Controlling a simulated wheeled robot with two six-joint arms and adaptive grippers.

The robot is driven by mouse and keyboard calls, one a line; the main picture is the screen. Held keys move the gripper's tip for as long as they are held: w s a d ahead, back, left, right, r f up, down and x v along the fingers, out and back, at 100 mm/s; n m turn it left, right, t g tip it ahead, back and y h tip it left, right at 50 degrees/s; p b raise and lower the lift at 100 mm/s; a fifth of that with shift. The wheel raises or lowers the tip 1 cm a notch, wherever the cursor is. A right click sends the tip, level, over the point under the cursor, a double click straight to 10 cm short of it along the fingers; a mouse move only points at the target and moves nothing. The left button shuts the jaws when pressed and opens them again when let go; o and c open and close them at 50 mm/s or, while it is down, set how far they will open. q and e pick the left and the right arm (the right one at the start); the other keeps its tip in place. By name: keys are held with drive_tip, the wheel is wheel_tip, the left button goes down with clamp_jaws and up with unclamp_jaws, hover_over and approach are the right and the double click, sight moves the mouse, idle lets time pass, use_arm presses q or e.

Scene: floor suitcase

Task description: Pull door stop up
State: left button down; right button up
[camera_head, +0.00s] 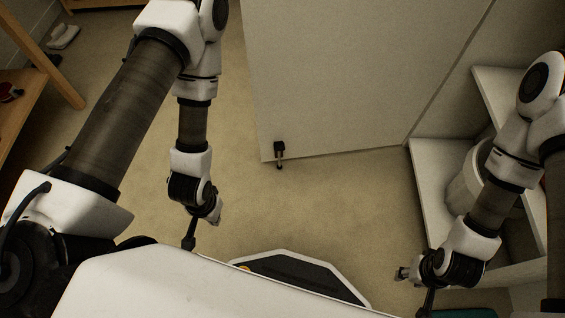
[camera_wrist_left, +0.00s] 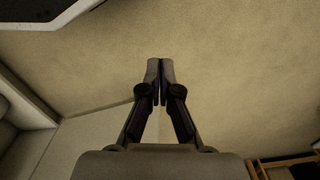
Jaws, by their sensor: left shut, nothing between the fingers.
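The door stop (camera_head: 279,153) is a small dark fitting at the bottom edge of the pale door (camera_head: 335,75). Its short leg points down past the door's edge to the floor. My left gripper (camera_head: 189,242) hangs over the floor, to the left of and nearer than the door stop, apart from it. The left wrist view shows its two fingers (camera_wrist_left: 160,72) closed together with nothing between them. I cannot make out the door stop in that view. My right gripper (camera_head: 428,301) is at the lower right, far from the door stop; its fingers are too dark and small to judge.
A white shelf unit (camera_head: 430,190) with a pale round container (camera_head: 468,185) stands on the right, close to my right arm. A wooden bench (camera_head: 25,95) and a pair of light shoes (camera_head: 63,36) are at the left. The beige floor before the door is clear.

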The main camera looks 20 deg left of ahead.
use_arm(q)
drive_tip(key=shift+a, duration=0.1)
drive_tip(key=w+d+f+n+t+y+b, duration=0.1)
drive_tip(key=w+d+f+n+t+b, duration=0.2)
drive_tip(key=w+f+n+t+b, duration=1.2)
drive_tip(key=w+d+f+n+t+y, duration=0.2)
drive_tip(key=w+d+f+n, duration=0.1)
drive_tip(key=n, duration=0.9)
drive_tip(key=w+d+f+n+t+y+p, duration=0.1)
drive_tip(key=w+d+f+n+t+y, duration=0.1)
drive_tip(key=w+f+n, duration=0.4)
drive_tip(key=d+n+t, duration=0.1)
drive_tip(key=n, duration=0.4)
drive_tip(key=shift+w+d+f+n+y, duration=0.15)
drive_tip(key=shift+w+f+n+y, duration=0.05)
drive_tip(key=shift+w+n+y, duration=0.2)
